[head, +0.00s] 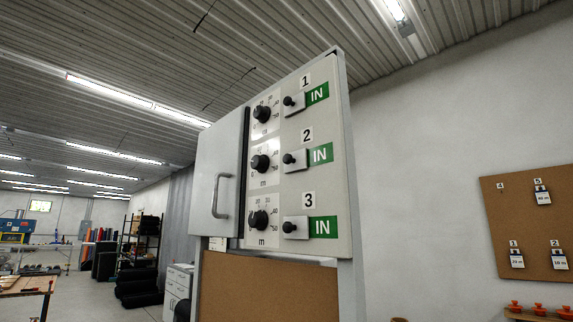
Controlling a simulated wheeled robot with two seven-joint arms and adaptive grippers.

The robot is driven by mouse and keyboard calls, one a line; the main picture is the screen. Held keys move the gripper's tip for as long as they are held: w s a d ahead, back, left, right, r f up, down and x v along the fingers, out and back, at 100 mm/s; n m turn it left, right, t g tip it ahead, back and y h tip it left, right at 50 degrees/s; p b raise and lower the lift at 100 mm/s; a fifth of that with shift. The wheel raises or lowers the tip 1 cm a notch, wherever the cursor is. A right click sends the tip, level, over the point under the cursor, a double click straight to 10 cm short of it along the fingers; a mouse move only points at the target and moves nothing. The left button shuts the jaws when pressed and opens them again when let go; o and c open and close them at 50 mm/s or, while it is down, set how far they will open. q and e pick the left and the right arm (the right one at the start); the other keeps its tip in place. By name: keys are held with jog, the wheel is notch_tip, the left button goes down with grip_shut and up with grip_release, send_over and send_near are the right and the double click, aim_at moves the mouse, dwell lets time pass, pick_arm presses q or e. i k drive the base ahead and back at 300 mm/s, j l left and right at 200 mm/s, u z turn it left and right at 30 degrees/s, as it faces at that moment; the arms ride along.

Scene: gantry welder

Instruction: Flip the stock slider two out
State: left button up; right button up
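A grey control cabinet (343,150) stands in the middle of the head view, its panel facing me at a slant. Slider two (290,158), a black knob on a light plate, sits in the middle row under the label 2 (307,135). A green IN sign (321,154) shows to its right. Slider one (290,101) above and slider three (291,227) below look the same, each with a green IN sign. A black dial (260,163) is left of slider two. Neither gripper is in view.
A cabinet door with a handle (220,196) is at the panel's left. A brown board (270,287) is below the panel. A tag board (535,220) hangs on the right wall. A workbench (28,284) and black shelving (143,240) stand at the left.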

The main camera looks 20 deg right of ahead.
aim_at(296, 160)
jog(key=k+z, duration=0.25)
jog(key=k, duration=0.25)
jog(key=k+l+z, duration=0.3)
jog(key=k, duration=0.2)
jog(key=j, duration=0.1)
